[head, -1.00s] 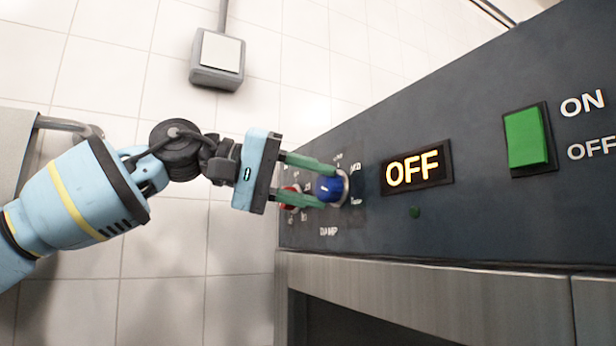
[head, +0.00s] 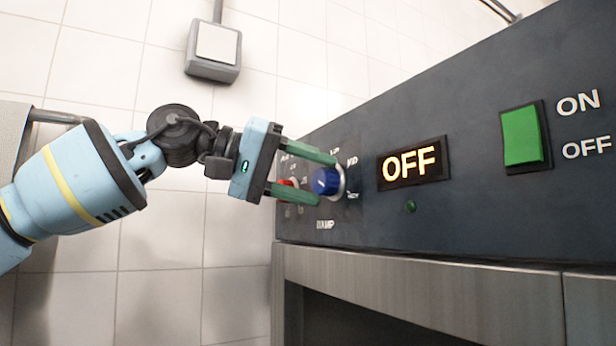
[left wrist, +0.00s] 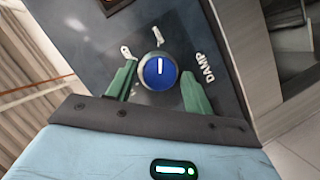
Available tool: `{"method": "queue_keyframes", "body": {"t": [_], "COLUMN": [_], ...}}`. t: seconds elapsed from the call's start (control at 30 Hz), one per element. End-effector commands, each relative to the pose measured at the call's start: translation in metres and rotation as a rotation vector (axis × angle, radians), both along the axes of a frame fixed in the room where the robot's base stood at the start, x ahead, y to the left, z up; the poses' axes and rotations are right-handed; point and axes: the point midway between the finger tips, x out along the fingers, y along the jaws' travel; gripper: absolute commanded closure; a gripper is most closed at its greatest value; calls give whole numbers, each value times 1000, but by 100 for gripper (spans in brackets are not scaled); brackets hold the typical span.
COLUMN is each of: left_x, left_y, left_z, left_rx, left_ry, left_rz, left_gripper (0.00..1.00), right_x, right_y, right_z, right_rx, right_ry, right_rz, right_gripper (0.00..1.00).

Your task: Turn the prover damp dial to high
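The blue damp dial (head: 326,182) is on the dark front panel, above the partly hidden word DAMP. It also shows in the left wrist view (left wrist: 159,72), where its white pointer line points up the picture. The small setting labels around it are too blurred or covered to read surely. My left gripper (head: 310,176) is at the dial, one green finger above it and one below. In the left wrist view the fingers (left wrist: 158,88) stand on either side of the dial with gaps, open. My right gripper is not in view.
A red dial (head: 287,183) sits behind the fingers, partly hidden. To the right are a lit OFF display (head: 408,164), a small green lamp (head: 411,207) and a green ON/OFF switch (head: 521,136). A grey box (head: 216,46) is on the tiled wall.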

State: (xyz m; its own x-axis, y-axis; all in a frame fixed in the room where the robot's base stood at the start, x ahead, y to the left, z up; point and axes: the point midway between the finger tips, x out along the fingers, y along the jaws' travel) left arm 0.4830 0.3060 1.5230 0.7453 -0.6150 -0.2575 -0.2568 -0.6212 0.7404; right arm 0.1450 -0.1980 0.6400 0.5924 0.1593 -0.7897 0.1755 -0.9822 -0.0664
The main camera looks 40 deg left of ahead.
Motion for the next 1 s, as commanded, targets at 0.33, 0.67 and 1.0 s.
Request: {"method": "queue_keyframes", "body": {"t": [0.33, 0.67, 1.0], "left_x": [-1, -32, -57], "left_y": [1, 27, 47], "left_z": [0, 12, 20], "left_rx": [-1, -4, -2], "left_ry": [0, -4, 0], "left_rz": [0, 1, 0], "left_gripper": [41, 41, 41], "right_x": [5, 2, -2], "right_y": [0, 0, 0], "right_z": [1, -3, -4], "right_rx": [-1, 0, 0], "right_ry": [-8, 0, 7], "right_rz": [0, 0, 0], "right_gripper": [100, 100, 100]}}
